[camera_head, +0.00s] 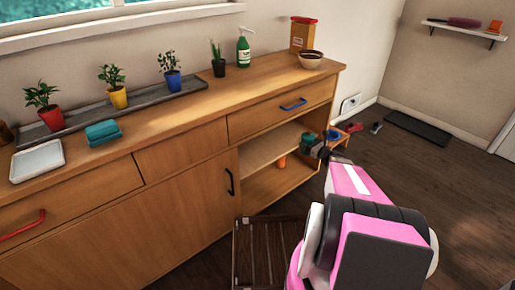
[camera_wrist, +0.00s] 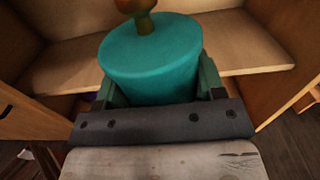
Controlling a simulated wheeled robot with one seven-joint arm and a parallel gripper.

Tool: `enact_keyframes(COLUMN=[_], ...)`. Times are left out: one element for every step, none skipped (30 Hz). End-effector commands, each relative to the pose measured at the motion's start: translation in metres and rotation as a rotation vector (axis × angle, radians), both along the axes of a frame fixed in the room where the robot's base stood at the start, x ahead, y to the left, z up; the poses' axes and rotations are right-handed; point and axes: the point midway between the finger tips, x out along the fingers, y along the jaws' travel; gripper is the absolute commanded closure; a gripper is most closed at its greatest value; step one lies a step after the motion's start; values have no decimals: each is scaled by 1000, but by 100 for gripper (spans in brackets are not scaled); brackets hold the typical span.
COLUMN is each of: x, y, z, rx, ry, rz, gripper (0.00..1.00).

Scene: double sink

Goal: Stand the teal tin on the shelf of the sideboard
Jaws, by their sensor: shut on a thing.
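The teal tin (camera_wrist: 151,60) fills the middle of the wrist view, upright, with a rounded brownish-green knob on its lid. My gripper (camera_wrist: 158,92) is shut on it, with a finger on each side. In the head view the tin (camera_head: 308,139) is small and partly hidden by my gripper (camera_head: 318,148), at the open right part of the sideboard (camera_head: 190,160). The shelf (camera_head: 262,150) is a light wooden board there; it also shows behind the tin in the wrist view (camera_wrist: 245,55). I cannot tell whether the tin touches the shelf.
A blue-handled drawer (camera_head: 285,108) is above the opening. A dark slatted crate (camera_head: 268,250) stands on the floor in front.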

Motion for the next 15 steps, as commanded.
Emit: enact_keyframes(x=[1, 2, 5, 9, 13, 19, 25, 31, 39, 44, 50, 58, 63, 69, 77], y=[2, 4, 7, 9, 12, 16, 20, 24, 30, 34, 38, 44, 48, 52, 57], z=[-3, -4, -5, -6, -6, -6, -6, -6, -6, -6, -6, -7, -7, -6, -6], rx=[1, 1, 0, -1, -1, 0, 0, 0, 0, 0, 0, -1, -1, 0, 1], ry=[0, 0, 0, -1, -1, -1, -1, -1, -1, -1, -1, -1, -1, -1, -2], rz=[-3, -5, -6, -6, -6, -5, -5, -5, -5, -5, -4, -4, -5, -5, -4], gripper=[63, 63, 63, 63, 63, 63, 63, 63, 63, 63, 63, 63, 63, 63, 63])
